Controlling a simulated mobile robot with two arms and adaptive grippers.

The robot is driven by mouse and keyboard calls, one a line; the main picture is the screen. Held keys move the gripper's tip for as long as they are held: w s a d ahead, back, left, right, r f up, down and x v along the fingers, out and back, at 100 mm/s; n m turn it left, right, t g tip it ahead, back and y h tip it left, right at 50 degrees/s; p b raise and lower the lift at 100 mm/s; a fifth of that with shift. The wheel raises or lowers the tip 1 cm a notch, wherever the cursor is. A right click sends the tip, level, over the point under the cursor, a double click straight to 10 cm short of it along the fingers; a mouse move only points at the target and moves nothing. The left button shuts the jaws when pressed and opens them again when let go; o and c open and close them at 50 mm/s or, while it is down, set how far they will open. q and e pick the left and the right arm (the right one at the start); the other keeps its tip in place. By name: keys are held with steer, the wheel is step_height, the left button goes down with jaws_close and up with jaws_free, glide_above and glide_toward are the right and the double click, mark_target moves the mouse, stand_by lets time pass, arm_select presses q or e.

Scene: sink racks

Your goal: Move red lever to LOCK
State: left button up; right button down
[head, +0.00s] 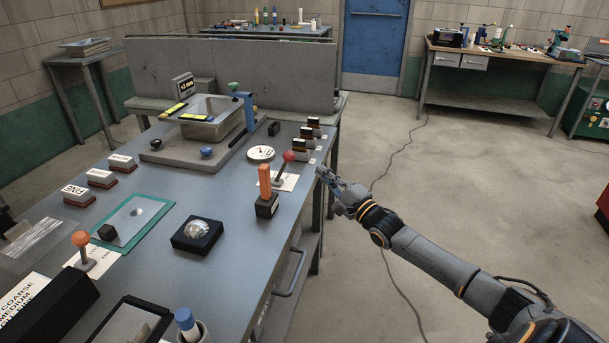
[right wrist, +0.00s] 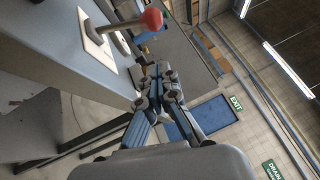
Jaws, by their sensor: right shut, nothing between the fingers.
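The red lever (head: 288,157) has a round red knob on a metal stem. It rises from a white label plate (head: 284,182) near the right edge of the blue-grey table. In the right wrist view the knob (right wrist: 151,19) shows at the top, with its stem running left to the plate (right wrist: 92,35). The lettering on the plate is too small to read. My right gripper (head: 322,173) is shut and empty, just off the table's right edge, to the right of the lever and apart from it. Its closed fingers (right wrist: 160,72) show below the knob in the wrist view. My left gripper is out of view.
Another orange-knobbed lever (head: 81,240) is at front left.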

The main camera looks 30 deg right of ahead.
steer(key=w+a, duration=0.1)
steer(key=w+a+r, duration=0.1)
steer(key=w, duration=0.1)
steer(key=w+a, duration=0.1)
steer(key=shift+w+a+r, duration=0.15)
steer(key=shift+w+r, duration=0.1)
steer(key=shift+w, duration=0.15)
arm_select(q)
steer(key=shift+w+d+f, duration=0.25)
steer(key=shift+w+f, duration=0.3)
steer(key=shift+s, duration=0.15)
